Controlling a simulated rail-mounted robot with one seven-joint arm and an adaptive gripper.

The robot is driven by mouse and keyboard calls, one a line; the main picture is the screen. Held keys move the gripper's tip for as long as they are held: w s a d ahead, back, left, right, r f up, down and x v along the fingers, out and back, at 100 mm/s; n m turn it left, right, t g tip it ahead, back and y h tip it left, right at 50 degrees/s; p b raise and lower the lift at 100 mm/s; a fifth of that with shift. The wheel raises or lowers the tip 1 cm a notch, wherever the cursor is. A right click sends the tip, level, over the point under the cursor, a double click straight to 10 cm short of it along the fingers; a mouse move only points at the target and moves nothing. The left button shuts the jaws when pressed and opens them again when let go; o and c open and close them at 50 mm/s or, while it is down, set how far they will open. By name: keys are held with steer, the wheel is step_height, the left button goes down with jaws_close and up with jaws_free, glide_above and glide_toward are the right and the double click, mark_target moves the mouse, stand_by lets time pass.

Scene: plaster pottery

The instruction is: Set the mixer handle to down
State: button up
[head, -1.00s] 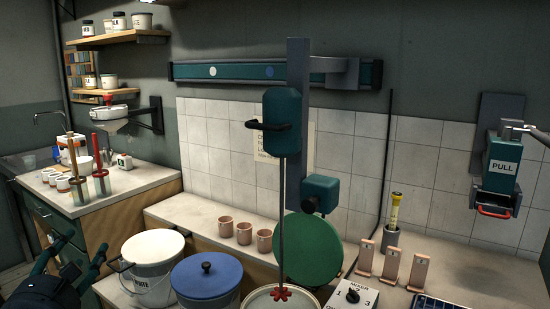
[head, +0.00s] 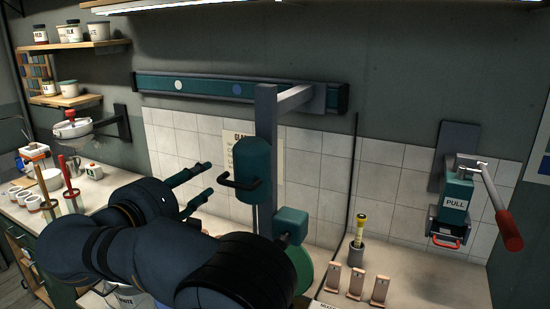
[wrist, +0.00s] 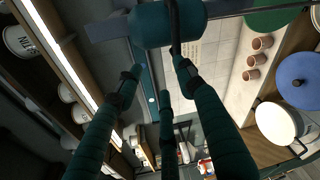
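The mixer head (head: 252,160) is a teal rounded body on a grey upright column (head: 266,110). Its black bar handle (head: 240,184) sticks out at the front left in the head view. My gripper (head: 207,179) is open and empty, just left of the handle, with its fingers pointing at it. In the wrist view the mixer head (wrist: 165,24) and the black handle (wrist: 174,25) are at the top, beyond the spread fingertips (wrist: 157,75). The right fingertip appears close to the handle; contact cannot be told. My arm hides the mixer's lower part in the head view.
A wall rail (head: 230,88) carries the mixer column. A green lid (head: 303,268) is below the mixer. A lever-operated PULL device (head: 455,195) is on the right wall. Pink stands (head: 356,283) and a holder (head: 357,250) are on the counter. The wrist view shows a blue lid (wrist: 300,80).

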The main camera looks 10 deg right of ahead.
mark_target(234, 184)
steer(key=w+d+f+m, duration=0.1)
steer(key=w+d+m, duration=0.1)
steer(key=w+d+f+m+g+p, duration=0.1)
steer(key=w+d+f+m, duration=0.1)
steer(key=d+m, duration=0.1)
steer(key=w+d+f+m+h+p, duration=0.1)
steer(key=w+d+m, duration=0.1)
steer(key=m, duration=0.1)
steer(key=shift+w+d+f+g, duration=0.15)
steer(key=shift+w+d+g, duration=0.15)
steer(key=shift+w+d, duration=0.1)
steer(key=shift+c, duration=0.2)
jaws_close()
stand_by(0.4)
stand_by(0.4)
